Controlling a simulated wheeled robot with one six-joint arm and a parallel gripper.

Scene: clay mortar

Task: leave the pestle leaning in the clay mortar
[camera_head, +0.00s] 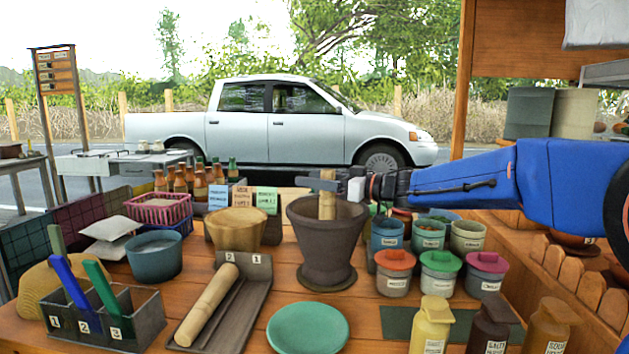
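The dark clay mortar (327,250) stands upright on the wooden table near the middle of the view. A light wooden pestle (327,207) stands nearly upright in its mouth; its lower end is hidden inside. My gripper (323,184) reaches in from the right, level with the pestle's upper part. One dark finger crosses the front of the pestle, and the other is hidden behind it. The gripper looks shut on the pestle. I cannot tell whether the pestle touches the mortar's floor or rim.
A wooden roller lies in a grey tray (245,300) at front left, and a green plate (308,328) is in front. Lidded jars (395,272) and cups crowd the mortar's right. A wooden bowl (236,230) stands close on its left. Bottles (431,325) line the front right.

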